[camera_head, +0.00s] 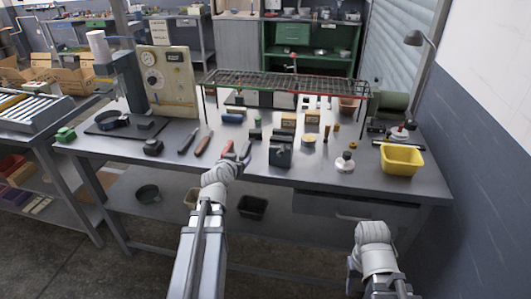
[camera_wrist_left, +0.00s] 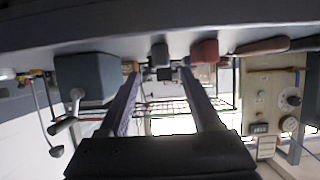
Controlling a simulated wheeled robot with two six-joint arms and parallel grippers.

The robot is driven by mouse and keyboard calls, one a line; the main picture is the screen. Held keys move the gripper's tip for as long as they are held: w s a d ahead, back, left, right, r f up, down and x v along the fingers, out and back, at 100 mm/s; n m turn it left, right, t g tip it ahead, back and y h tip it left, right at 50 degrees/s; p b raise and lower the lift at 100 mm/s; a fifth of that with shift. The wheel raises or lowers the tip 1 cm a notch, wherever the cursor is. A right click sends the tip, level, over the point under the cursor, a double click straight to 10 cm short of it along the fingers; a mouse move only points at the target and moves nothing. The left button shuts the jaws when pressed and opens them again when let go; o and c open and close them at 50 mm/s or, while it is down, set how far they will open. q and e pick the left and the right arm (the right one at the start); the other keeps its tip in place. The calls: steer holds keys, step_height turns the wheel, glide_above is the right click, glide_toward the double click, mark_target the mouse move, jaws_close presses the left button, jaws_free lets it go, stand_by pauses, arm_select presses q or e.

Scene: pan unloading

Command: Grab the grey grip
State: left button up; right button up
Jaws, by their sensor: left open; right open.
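A small grey grip-like block (camera_wrist_left: 159,54) shows in the left wrist view at the table edge, between my left gripper's fingertips in the picture. A similar red block (camera_wrist_left: 204,51) is just to its right; it also shows in the head view (camera_head: 228,146). My left gripper (camera_head: 238,152) is at the table's front edge in the head view. In the left wrist view its fingers (camera_wrist_left: 163,82) are spread and hold nothing; contact with the grey block cannot be told. My right gripper (camera_head: 353,268) is low in front of the table, open, partly hidden by its wrist.
A dark blue-grey box (camera_head: 280,156) stands right of my left gripper. Tools with dark and brown handles (camera_head: 202,146) lie to the left. A wire rack (camera_head: 290,82) stands behind several small items. A yellow bin (camera_head: 402,160) is at the right.

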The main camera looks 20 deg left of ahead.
mark_target(244, 151)
arm_select(q)
steer(key=shift+w+a, duration=0.1)
steer(key=shift+b+x, duration=0.45)
steer(key=shift+x, duration=0.75)
steer(key=shift+w+a, duration=0.1)
steer(key=shift+w, duration=0.25)
steer(key=x, duration=0.1)
steer(key=b+x, duration=0.1)
steer(key=x, duration=0.2)
steer(key=shift+w+a+r, duration=0.15)
steer(key=shift+w, duration=0.35)
steer(key=shift+s+r, duration=0.1)
jaws_close()
